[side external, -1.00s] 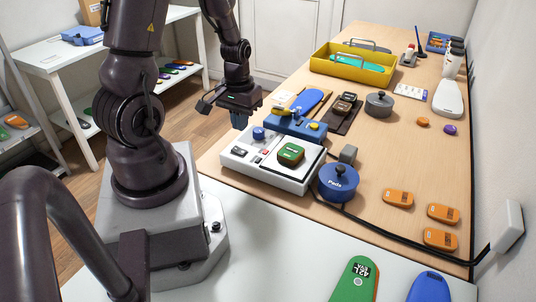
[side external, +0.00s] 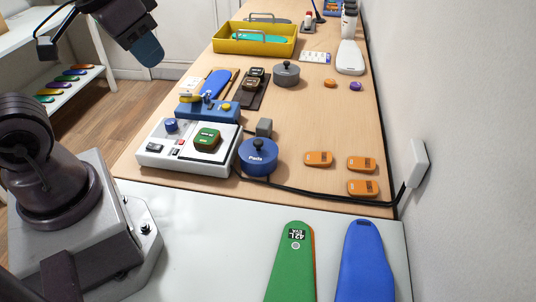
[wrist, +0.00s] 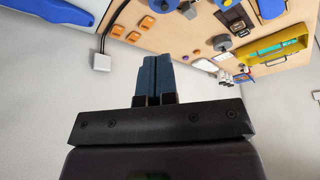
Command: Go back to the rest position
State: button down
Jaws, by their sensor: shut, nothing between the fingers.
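My gripper (side external: 148,50) is at the upper left of the side view, raised in the air left of the wooden bench and above the floor. Its blue fingers are together with nothing between them. In the wrist view the gripper (wrist: 154,62) also shows its two blue fingers side by side and touching. The fingers are clear of every object, with the wall and bench behind them.
The wooden bench (side external: 290,125) holds a white forming machine (side external: 175,160), a blue pot labelled Pads (side external: 258,157), several orange pieces (side external: 318,159) and a yellow tray (side external: 228,46). A green insole (side external: 290,265) and a blue insole (side external: 364,265) lie on the white front table (side external: 210,240).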

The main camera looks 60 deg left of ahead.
jog(key=shift+s+d+r+m+t, duration=0.2)
jog(key=shift+d+r+m+t, duration=0.3)
jog(key=shift+d+r, duration=0.4)
